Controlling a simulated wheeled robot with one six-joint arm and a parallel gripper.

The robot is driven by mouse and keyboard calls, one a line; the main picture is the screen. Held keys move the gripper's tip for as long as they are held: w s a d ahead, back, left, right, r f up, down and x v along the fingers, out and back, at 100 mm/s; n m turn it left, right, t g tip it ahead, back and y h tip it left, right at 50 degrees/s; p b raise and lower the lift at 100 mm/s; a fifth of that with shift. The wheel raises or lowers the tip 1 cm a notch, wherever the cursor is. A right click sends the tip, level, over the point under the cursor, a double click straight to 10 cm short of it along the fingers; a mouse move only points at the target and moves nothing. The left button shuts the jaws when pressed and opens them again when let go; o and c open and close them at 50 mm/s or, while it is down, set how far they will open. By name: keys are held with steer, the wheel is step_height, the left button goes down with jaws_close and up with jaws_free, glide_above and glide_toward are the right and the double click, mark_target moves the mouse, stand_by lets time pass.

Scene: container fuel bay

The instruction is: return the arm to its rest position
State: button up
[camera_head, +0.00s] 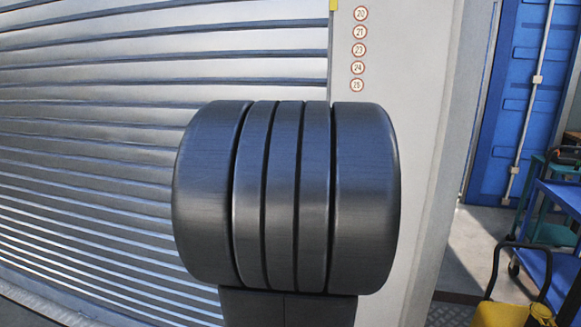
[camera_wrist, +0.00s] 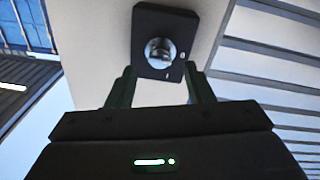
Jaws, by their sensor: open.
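My gripper (camera_wrist: 158,72) shows in the wrist view with its two dark fingers apart. A black box with a round silver knob or key switch (camera_wrist: 159,50) on its face sits on a pale wall just beyond the fingertips. The fingertips overlap the box's lower part in the picture. I cannot tell whether they touch it; nothing is visibly gripped. In the head view, a thick, dark, ribbed part of my own arm fills the middle and hides what is behind it. My gripper does not show there.
A grey roller shutter (camera_head: 90,150) fills the left. A pale post (camera_head: 425,130) with several round number signs (camera_head: 358,50) stands right of it. Farther right are a blue container door (camera_head: 520,100), a blue cart (camera_head: 560,200) and a yellow bucket-like object (camera_head: 510,314). Some floor (camera_head: 470,250) shows between.

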steer(key=m+p, duration=0.1)
steer(key=m, duration=0.3)
steer(key=w+m+p, duration=0.1)
steer(key=m+p, duration=0.1)
steer(key=m, duration=0.2)
steer(key=w+d+m+p, duration=0.1)
steer(key=m+p, duration=0.1)
steer(key=m, duration=0.2)
steer(key=shift+w+r+g, duration=0.15)
steer(key=shift+w+g, duration=0.05)
steer(key=shift+g, duration=0.1)
steer(key=shift+m, duration=0.3)
steer(key=shift+a, duration=0.1)
